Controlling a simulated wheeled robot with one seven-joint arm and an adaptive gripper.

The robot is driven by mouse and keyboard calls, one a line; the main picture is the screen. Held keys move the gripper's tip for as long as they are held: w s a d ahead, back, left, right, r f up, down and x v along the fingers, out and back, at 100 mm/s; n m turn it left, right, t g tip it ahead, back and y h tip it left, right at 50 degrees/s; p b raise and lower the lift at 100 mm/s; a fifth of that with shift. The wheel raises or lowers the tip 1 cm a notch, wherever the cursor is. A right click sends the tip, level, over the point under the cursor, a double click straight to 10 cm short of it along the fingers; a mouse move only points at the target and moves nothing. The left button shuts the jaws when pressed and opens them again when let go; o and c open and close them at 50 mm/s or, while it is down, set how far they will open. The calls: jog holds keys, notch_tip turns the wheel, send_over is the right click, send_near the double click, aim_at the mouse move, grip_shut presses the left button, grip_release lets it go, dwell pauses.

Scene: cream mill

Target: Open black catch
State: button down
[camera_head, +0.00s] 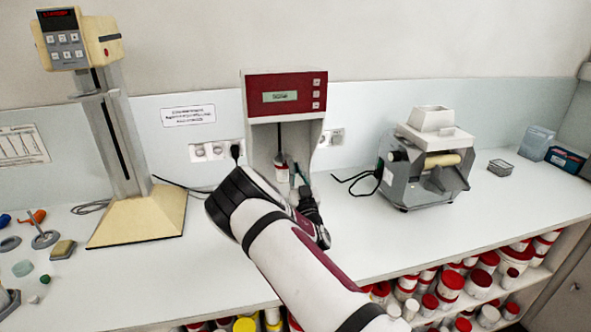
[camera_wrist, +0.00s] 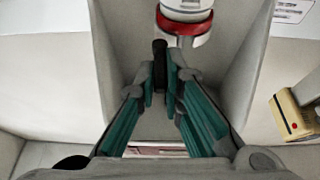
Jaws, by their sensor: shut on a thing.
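The cream mill (camera_head: 285,85) has a red head with a small display over a grey open-fronted housing. A white container (camera_head: 282,174) with a red band hangs inside; it also shows at the top of the wrist view (camera_wrist: 184,28). The black catch (camera_wrist: 159,58) is a short dark bar beside the red band in the wrist view. My gripper (camera_wrist: 164,76), with teal-sided fingers, is closed around the catch's near end. In the head view my gripper (camera_head: 299,176) reaches into the housing, and the catch cannot be made out there.
The housing's side walls (camera_wrist: 245,60) stand close on both sides of my fingers. A cream stand device (camera_head: 140,215) is at left, and a grey machine (camera_head: 420,170) with a hopper is at right. The counter front between them is mostly clear.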

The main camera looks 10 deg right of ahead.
jog(key=shift+d+y, duration=0.1)
jog(key=shift+y, duration=0.3)
jog(key=c, duration=1.7)
grip_release()
jog(key=v, duration=1.2)
